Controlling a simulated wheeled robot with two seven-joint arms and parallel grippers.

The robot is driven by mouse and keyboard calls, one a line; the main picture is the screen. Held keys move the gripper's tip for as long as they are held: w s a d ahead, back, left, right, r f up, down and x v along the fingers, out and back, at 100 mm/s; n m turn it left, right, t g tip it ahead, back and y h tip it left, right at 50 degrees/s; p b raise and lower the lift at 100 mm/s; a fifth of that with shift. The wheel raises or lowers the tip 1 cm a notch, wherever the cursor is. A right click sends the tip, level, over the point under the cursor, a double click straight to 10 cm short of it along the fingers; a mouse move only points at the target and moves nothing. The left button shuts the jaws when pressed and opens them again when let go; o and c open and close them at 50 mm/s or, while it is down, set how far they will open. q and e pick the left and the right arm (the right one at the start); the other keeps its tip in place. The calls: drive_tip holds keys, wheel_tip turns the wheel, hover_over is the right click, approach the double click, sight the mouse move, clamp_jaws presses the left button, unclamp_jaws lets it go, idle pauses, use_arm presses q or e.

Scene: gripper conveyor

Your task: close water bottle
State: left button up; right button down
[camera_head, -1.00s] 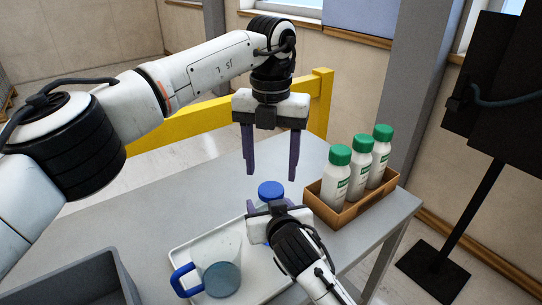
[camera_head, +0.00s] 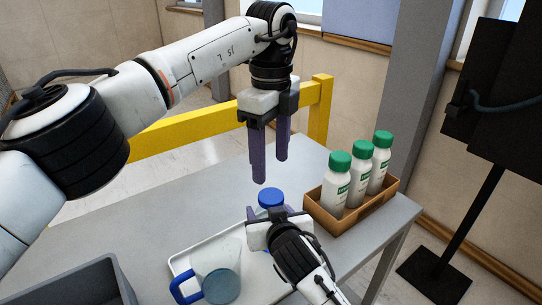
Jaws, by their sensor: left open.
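A blue cap (camera_head: 270,197) shows at the top of the water bottle, just beyond my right gripper. The bottle's body is mostly hidden behind that gripper, so I cannot tell how tightly the cap sits. My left gripper (camera_head: 271,172) points down above and slightly behind the cap, with its purple fingers apart and nothing between them. My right gripper (camera_head: 270,212) reaches in from the lower right at the bottle, just below the cap. Its wrist hides most of its fingers, and whether they grip the bottle is unclear.
A clear jug with a blue handle (camera_head: 184,288) stands on a white tray (camera_head: 181,262). A brown box (camera_head: 357,214) with white green-capped bottles (camera_head: 335,182) is close on the right. A grey bin (camera_head: 84,286) is at lower left. The grey table (camera_head: 130,225) is bare at left.

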sight(271, 195)
use_arm(q)
drive_tip(key=shift+f, duration=4.05)
drive_tip(key=c, duration=1.1)
drive_tip(key=m, duration=0.3)
drive_tip(key=shift+m, duration=0.3)
drive_tip(key=m, duration=1.2)
drive_tip(key=shift+m, duration=0.4)
